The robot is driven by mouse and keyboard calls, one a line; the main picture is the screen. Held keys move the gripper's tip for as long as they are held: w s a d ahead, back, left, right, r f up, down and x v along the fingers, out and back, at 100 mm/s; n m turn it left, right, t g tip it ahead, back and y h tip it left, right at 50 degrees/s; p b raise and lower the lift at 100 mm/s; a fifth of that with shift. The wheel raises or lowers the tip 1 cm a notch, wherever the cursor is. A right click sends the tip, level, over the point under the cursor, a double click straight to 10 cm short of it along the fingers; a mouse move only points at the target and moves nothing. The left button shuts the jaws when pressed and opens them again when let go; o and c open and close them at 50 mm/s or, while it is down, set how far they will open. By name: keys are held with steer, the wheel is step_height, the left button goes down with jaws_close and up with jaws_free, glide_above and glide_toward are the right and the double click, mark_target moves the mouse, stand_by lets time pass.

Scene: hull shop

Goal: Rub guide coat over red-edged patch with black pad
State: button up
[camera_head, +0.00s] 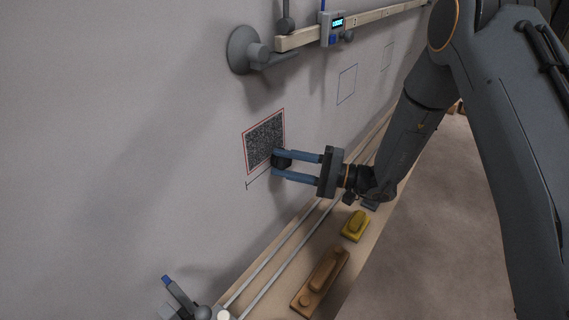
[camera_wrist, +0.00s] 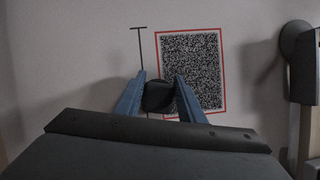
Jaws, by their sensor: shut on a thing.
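The red-edged patch (camera_head: 264,139) is on the pale wall. Dark speckled guide coat covers nearly all of its inside, and it also shows in the wrist view (camera_wrist: 190,62). My gripper (camera_head: 278,164) is shut on the black pad (camera_head: 284,157), at the patch's lower right corner in the head view. In the wrist view the black pad (camera_wrist: 158,97) sits between the blue fingers, over the patch's lower left edge. I cannot tell whether the pad touches the wall. A black line with end ticks (camera_wrist: 141,50) runs beside the patch.
A grey suction-type mount (camera_head: 245,50) holds a wooden rail (camera_head: 375,15) with a digital gauge (camera_head: 332,28) above. Blue outlines (camera_head: 347,84) mark the wall further right. A ledge below carries a yellow block (camera_head: 355,225), a brown wooden block (camera_head: 320,283) and rods (camera_head: 275,258).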

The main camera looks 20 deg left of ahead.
steer(key=shift+s+d, duration=0.15)
steer(key=shift+d, duration=0.3)
steer(key=shift+d, duration=0.1)
steer(key=shift+s+d+r+p, duration=0.1)
steer(key=shift+s+d+p, duration=0.1)
steer(key=shift+d, duration=0.55)
steer(key=shift+s+d+f+p, duration=0.1)
steer(key=shift+s+d+p, duration=0.15)
steer(key=shift+d, duration=0.55)
steer(key=shift+s+d+r+p, duration=0.1)
steer(key=shift+s+d+p, duration=0.1)
steer(key=shift+d, duration=0.55)
steer(key=shift+d, duration=0.15)
steer(key=shift+s+d+r+p, duration=0.15)
steer(key=shift+s+d, duration=0.25)
steer(key=shift+d, duration=0.75)
steer(key=shift+s+d+f+p, duration=0.1)
steer(key=shift+s+d+p, duration=0.2)
steer(key=shift+d, duration=0.8)
steer(key=shift+s+d+r, duration=0.1)
steer(key=shift+s+d, duration=0.1)
steer(key=shift+d, duration=0.45)
steer(key=shift+s+d+f, duration=0.1)
steer(key=shift+s+d, duration=0.1)
steer(key=shift+d, duration=0.45)
steer(key=shift+s+d+r, duration=0.1)
steer(key=shift+s+d, duration=0.1)
steer(key=shift+d, duration=0.45)
